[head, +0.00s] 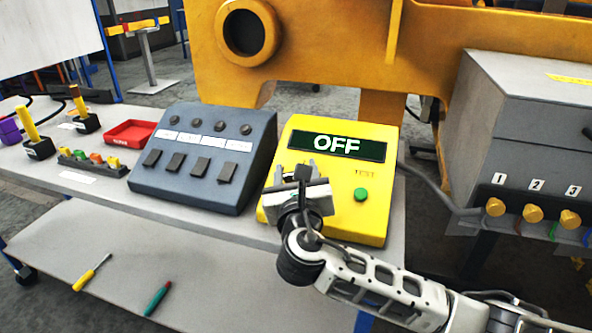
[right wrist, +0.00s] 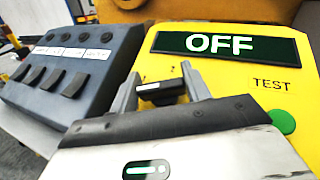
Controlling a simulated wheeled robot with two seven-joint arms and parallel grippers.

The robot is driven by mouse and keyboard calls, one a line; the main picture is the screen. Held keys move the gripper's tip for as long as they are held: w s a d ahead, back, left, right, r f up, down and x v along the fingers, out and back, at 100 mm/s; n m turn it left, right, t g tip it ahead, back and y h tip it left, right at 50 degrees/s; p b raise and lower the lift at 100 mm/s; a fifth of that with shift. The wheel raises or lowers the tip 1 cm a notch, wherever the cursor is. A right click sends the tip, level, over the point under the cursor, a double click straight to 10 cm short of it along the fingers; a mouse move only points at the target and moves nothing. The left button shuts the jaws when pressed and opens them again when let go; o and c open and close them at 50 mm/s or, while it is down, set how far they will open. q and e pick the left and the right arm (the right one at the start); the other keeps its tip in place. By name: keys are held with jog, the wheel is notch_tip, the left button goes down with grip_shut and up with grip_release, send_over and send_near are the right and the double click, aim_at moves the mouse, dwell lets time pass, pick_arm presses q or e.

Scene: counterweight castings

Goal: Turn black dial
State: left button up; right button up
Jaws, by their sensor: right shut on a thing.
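The yellow tester box (head: 375,195) stands on the bench, and its screen (head: 337,146) reads OFF. A green button (head: 361,194) sits below the word TEST on its sloped face. The black dial (right wrist: 163,91) is on the same face, left of the button and below the screen. My right gripper (head: 293,174) is at the dial. In the right wrist view its two fingers stand on either side of the dial and are shut on it. In the head view the gripper hides most of the dial. My left gripper is not in view.
A dark grey switch panel (head: 205,155) stands close to the left. A red tray (head: 130,133) and small levers (head: 37,136) are farther left. A grey box with yellow knobs (head: 533,213) is at right. A large yellow casting (head: 320,45) rises behind. Two screwdrivers lie on the lower shelf.

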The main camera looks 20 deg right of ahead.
jog(key=shift+o, duration=0.2)
jog(key=shift+r+m+g+h+p, duration=0.1)
jog(key=shift+m+g+h+p, duration=0.25)
jog(key=shift+m+h, duration=0.8)
jog(key=m+g+h, duration=0.1)
jog(key=m+h, duration=0.1)
jog(key=m+g+h, duration=0.1)
jog(key=m+h, duration=0.2)
jog(key=shift+g+p, duration=0.35)
jog(key=shift+p, duration=0.05)
jog(key=shift+c, duration=0.2)
jog(key=m+g+h, duration=0.2)
jog(key=m, duration=0.1)
jog(key=shift+s+m, duration=0.1)
jog(key=shift+m, duration=0.15)
jog(key=shift+d+m+g+h, duration=0.1)
jog(key=shift+m+g+h, duration=0.75)
jog(key=shift+m+g, duration=0.5)
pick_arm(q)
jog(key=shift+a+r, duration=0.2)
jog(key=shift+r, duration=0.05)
pick_arm(e)
jog(key=shift+g, duration=0.25)
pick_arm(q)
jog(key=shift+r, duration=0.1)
pick_arm(e)
jog(key=shift+m, duration=0.35)
jog(key=o, duration=1)
